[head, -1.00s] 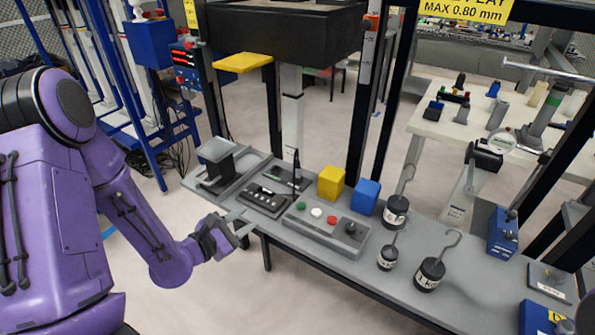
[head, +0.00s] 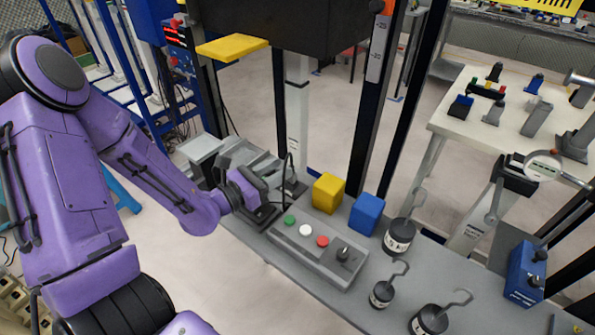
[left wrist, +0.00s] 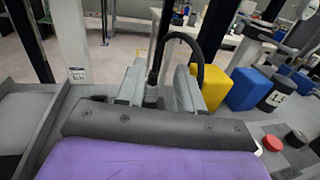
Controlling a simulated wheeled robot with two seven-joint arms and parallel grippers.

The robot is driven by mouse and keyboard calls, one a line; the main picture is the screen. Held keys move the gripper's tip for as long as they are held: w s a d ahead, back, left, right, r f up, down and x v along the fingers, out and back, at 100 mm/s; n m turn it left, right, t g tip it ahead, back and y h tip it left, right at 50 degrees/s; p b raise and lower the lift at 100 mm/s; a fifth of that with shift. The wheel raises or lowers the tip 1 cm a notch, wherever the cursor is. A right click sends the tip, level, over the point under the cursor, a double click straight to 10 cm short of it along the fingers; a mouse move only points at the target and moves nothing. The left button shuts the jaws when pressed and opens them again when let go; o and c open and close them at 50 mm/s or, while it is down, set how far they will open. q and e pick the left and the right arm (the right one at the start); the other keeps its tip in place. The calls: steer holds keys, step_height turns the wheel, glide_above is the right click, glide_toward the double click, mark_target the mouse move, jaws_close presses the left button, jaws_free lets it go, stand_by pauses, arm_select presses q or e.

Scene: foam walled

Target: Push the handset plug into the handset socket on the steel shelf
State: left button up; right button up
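The steel shelf (head: 262,249) runs from the left toward the lower right in the head view. My left gripper (head: 283,185) is over its left part, at the black panel beside the yellow block. In the left wrist view my left gripper (left wrist: 160,92) has its two grey fingers apart. The handset plug (left wrist: 153,88), dark with a black cable (left wrist: 198,48) arching from it, stands upright between the fingers, with a gap at the right finger. The cable also shows in the head view (head: 289,163). I cannot make out the handset socket. My right gripper is not in view.
A control box (head: 313,254) with coloured buttons lies in front of a yellow block (head: 328,193) and a blue block (head: 366,213). Several hooked weights (head: 399,238) stand to the right. A dark post (head: 371,115) rises behind the shelf.

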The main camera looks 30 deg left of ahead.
arm_select(q)
steer(key=x, duration=0.7)
steer(key=shift+w+a, duration=0.15)
steer(key=shift+w, duration=0.05)
steer(key=shift+s, duration=0.1)
jaws_close()
